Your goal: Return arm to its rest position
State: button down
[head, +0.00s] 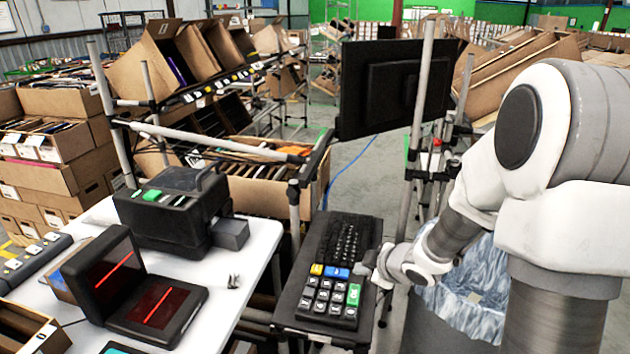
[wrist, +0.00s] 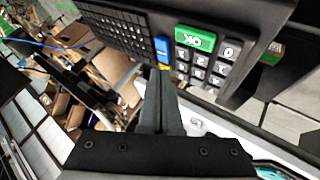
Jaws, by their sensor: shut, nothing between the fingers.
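My gripper (head: 364,266) is at the right edge of a black keyboard (head: 347,240) on a small stand. In the wrist view my gripper (wrist: 160,80) has its dark fingers together, with nothing between them. The fingertips appear close to the blue key (wrist: 162,50) and the yellow key beside it. The large green OK key (wrist: 195,39) is just right of them. I cannot tell whether the tips touch the keys. My arm (head: 530,190) reaches in from the right in the head view.
A monitor (head: 392,88) on a post stands behind the keyboard. A white table (head: 225,268) at the left holds a black printer (head: 175,205) and a scanner (head: 135,290) with red lines. A bin with a bluish plastic liner (head: 470,290) is below my arm. Tilted cartons (head: 150,70) stand behind.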

jog(key=s+d+r+m+h+p, duration=0.1)
jog(key=s+d+r+m+h, duration=0.25)
jog(key=r, duration=0.55)
jog(key=s+d+r+m+h+p, duration=0.25)
jog(key=s+r+m, duration=0.2)
jog(key=r, duration=0.35)
jog(key=s+a+r+m+g+y+p, duration=0.1)
jog(key=s+a+r+m, duration=0.1)
jog(key=s, duration=0.7)
jog(key=s+a+r+m+g+y, duration=0.1)
jog(key=s+a+r+m, duration=0.2)
jog(key=s, duration=0.6)
jog(key=shift+a+r+m+g+p, duration=0.3)
jog(key=shift+a+r+g+p, duration=0.1)
jog(key=shift+a+r, duration=0.5)
jog(key=shift+a+f, duration=0.1)
